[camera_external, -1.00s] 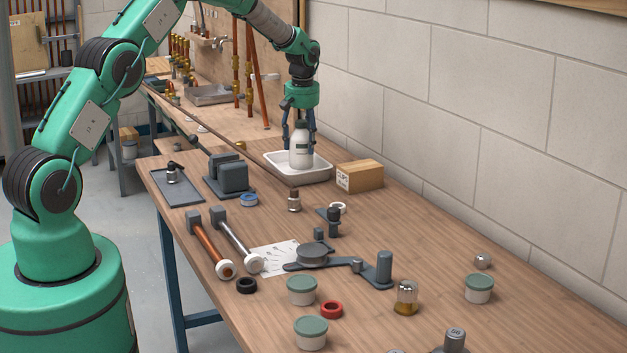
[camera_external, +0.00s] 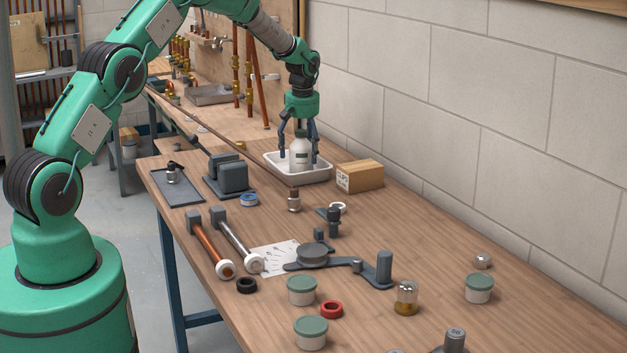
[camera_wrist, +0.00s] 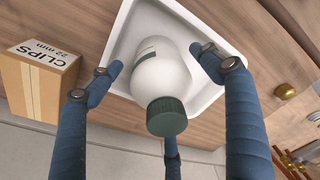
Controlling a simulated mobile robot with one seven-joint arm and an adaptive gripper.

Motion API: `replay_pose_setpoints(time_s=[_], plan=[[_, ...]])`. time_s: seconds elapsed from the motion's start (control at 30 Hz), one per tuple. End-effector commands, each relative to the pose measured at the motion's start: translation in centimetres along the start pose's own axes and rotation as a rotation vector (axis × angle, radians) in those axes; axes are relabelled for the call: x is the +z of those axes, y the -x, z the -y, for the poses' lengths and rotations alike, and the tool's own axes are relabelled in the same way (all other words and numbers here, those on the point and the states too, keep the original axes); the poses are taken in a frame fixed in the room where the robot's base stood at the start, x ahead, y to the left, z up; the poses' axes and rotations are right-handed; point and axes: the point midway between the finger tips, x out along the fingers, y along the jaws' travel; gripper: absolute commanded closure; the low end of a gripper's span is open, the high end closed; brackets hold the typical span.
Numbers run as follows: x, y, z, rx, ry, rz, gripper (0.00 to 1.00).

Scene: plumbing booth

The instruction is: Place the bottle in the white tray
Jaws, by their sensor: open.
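The white bottle (camera_external: 300,155) with a dark green cap stands upright in the white tray (camera_external: 321,177) at the far part of the bench. In the wrist view the bottle (camera_wrist: 160,78) appears within the tray's rim (camera_wrist: 121,22). My gripper (camera_external: 299,153) is above and around the bottle, with its blue-grey fingers spread. In the wrist view the fingers of my gripper (camera_wrist: 160,65) stand apart on both sides of the bottle, with a visible gap, and a third finger shows behind the cap.
A cardboard box of clips (camera_external: 360,177) stands right beside the tray, and the block wall (camera_external: 480,100) runs behind it. A dark vise-like block (camera_external: 228,177) and a pipe fitting (camera_external: 294,200) are nearby. Hammers, tubs and fittings cover the nearer bench.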

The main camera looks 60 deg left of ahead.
Motion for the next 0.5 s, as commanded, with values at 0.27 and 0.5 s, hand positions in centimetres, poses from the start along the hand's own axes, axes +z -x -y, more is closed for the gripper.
replay_pose_setpoints(time_s=[0.27,0.5], plan=[[0.0,0.5,0.0,0.000,0.000,0.000,0.21],[-0.1,3.1,-0.1,0.002,0.000,-0.002,0.21]])
